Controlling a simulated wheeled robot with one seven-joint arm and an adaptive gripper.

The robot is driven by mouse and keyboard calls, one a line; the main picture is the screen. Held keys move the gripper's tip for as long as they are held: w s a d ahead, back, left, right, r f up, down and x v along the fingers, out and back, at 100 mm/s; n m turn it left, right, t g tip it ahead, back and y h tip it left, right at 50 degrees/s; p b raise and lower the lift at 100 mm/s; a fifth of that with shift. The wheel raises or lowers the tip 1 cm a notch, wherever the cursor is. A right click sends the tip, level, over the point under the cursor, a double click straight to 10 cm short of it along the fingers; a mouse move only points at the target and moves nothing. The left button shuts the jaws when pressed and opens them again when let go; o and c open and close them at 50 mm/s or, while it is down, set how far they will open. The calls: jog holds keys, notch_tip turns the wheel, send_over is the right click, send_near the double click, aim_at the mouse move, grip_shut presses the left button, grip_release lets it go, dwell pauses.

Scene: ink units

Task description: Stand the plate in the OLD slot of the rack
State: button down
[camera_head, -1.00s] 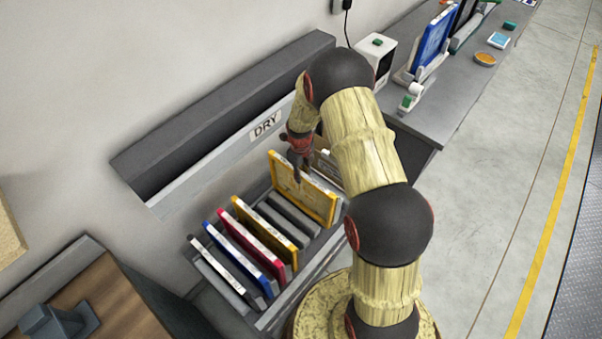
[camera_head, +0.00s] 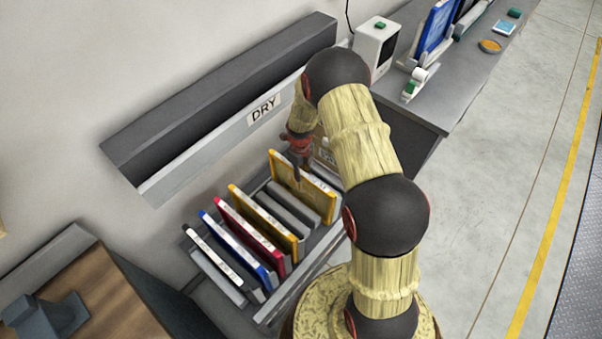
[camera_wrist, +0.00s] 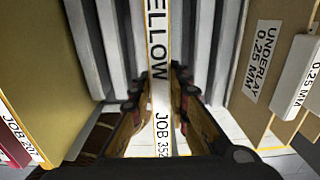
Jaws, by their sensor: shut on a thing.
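My gripper (camera_head: 299,176) is shut on the top edge of a yellow-edged plate (camera_head: 318,197), which is upright at the far end of the rack (camera_head: 268,316). In the wrist view my gripper (camera_wrist: 160,90) holds the plate (camera_wrist: 158,60) between its fingers; its edge reads YELLOW and JOB 352. Pale rack dividers show beyond it. I cannot tell whether its lower edge is inside a slot. No OLD label is readable.
Black (camera_head: 213,255), blue (camera_head: 238,249), red (camera_head: 250,235) and yellow (camera_head: 264,221) plates stand in the near slots. Grey dividers (camera_head: 291,208) lie between them and the held plate. In the wrist view, an UNDERLAY board (camera_wrist: 262,85) stands at right. A DRY-labelled trough (camera_head: 210,150) is behind.

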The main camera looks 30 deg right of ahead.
jog(key=shift+f+b, duration=0.3)
dwell(0.6)
jog(key=c, duration=1.6)
grip_release()
notch_tip(320, 180, up, 12)
jog(key=shift+a+f, duration=0.1)
jog(key=shift+r, duration=0.2)
notch_tip(320, 180, up, 5)
jog(key=p, duration=0.3)
jog(key=shift+s+f, duration=0.1)
jog(key=shift+f, duration=0.05)
